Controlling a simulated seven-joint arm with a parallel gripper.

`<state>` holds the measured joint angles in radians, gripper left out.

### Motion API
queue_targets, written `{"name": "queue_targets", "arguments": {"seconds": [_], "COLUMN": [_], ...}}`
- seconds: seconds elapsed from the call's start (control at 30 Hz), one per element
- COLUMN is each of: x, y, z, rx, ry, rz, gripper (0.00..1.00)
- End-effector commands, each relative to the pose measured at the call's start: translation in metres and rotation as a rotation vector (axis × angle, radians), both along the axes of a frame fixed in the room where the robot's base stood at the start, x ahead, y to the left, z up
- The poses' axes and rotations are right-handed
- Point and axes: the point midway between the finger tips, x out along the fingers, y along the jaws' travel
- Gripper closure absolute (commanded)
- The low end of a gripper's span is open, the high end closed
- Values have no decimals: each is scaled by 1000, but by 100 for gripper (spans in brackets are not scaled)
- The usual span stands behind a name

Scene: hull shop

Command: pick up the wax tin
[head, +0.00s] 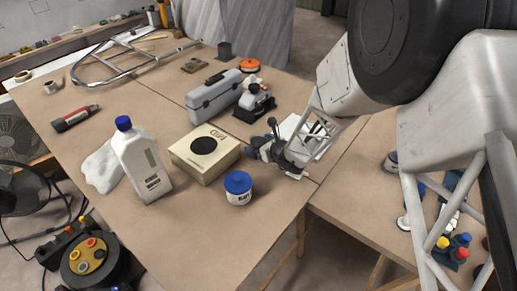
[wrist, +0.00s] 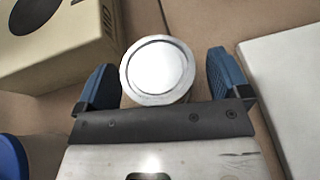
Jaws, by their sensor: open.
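A round tin with a pale, shiny lid and metal rim (wrist: 157,66), which looks like the wax tin, shows in the wrist view; no label is readable. My gripper (wrist: 163,76) is open, with one blue finger pad on each side of the tin. A gap shows between each pad and the tin, and the tin's near edge is close to the dark palm plate. I cannot tell the height between them. In the head view my gripper (head: 268,147) is low over the bench, right of the cardboard box, and I cannot make out the tin there.
The cardboard box (head: 205,165) stands left of my gripper, and a blue-lidded jar (head: 238,191) stands in front. A white bottle (head: 140,160) is further left. A grey toolbox (head: 214,96) and a sander (head: 255,105) stand behind. A pale flat thing (wrist: 288,85) lies close on the right.

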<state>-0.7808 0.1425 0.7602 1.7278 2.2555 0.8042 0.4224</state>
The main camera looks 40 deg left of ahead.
Motion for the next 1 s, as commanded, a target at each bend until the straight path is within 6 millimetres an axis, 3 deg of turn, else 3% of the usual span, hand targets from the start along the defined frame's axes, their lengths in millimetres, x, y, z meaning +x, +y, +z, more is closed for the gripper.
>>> {"name": "queue_targets", "arguments": {"seconds": [0.7,1.0], "x": [0,0], "y": [6,6], "z": [-3,-3], "rx": [-1,-1], "ry": [0,0], "rz": [0,0], "gripper": [6,52]}}
